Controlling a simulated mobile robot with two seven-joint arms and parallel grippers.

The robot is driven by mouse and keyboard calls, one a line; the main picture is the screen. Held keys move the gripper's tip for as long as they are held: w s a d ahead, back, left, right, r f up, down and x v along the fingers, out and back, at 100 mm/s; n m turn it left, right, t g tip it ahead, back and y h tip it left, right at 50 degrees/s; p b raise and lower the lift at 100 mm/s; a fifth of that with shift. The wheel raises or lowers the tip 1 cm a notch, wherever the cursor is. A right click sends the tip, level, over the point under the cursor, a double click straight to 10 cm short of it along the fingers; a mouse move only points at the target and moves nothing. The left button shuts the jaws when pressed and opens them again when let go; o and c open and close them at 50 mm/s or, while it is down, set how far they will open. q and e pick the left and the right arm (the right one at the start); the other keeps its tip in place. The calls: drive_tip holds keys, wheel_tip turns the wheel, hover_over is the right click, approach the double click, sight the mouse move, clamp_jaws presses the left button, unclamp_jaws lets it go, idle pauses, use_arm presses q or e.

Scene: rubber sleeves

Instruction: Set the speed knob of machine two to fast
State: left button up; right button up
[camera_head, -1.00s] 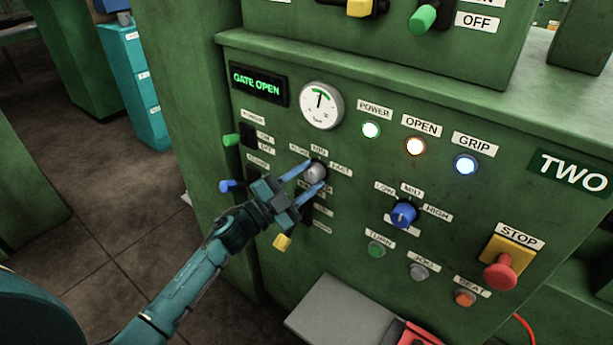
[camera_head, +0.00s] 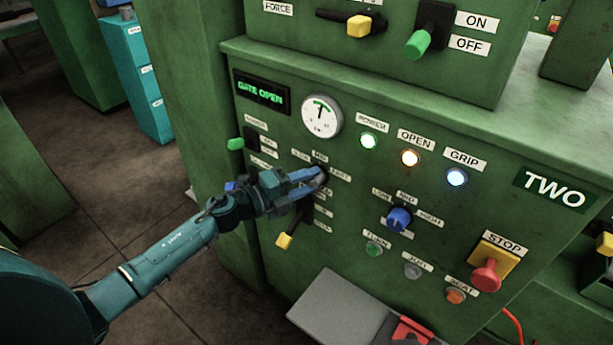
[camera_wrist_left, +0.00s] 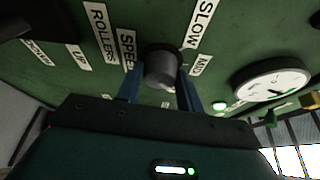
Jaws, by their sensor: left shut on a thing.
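The speed knob (camera_wrist_left: 160,70) is a grey round knob on machine two's green front panel (camera_head: 340,225), with SLOW and MID labels beside it in the left wrist view. My left gripper (camera_head: 316,178) is shut on it, with one blue finger on each side of the knob. In the head view the fingers mostly cover the knob, and the FAST label (camera_head: 341,175) is just right of it. I cannot tell which label its pointer faces. My right gripper is not in view.
A blue LOW/MID/HIGH knob (camera_head: 398,219) is to the right, with push buttons below it and a red STOP button (camera_head: 487,275) farther right. A yellow-tipped lever (camera_head: 284,240) sits below my gripper. A dial gauge (camera_head: 321,116) and a GATE OPEN display (camera_head: 262,91) are above.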

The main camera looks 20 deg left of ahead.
use_arm(q)
drive_tip(key=shift+m, duration=0.5)
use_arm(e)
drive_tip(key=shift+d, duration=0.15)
use_arm(q)
drive_tip(key=o, duration=1)
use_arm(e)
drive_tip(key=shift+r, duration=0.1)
use_arm(q)
drive_tip(key=shift+r+b+v, duration=0.1)
drive_tip(key=shift+b+v, duration=0.3)
drive_tip(key=shift+v, duration=2.85)
drive_tip(key=shift+r+b+v, duration=0.15)
drive_tip(key=shift+b+v, duration=0.25)
drive_tip(key=shift+v, duration=2.9)
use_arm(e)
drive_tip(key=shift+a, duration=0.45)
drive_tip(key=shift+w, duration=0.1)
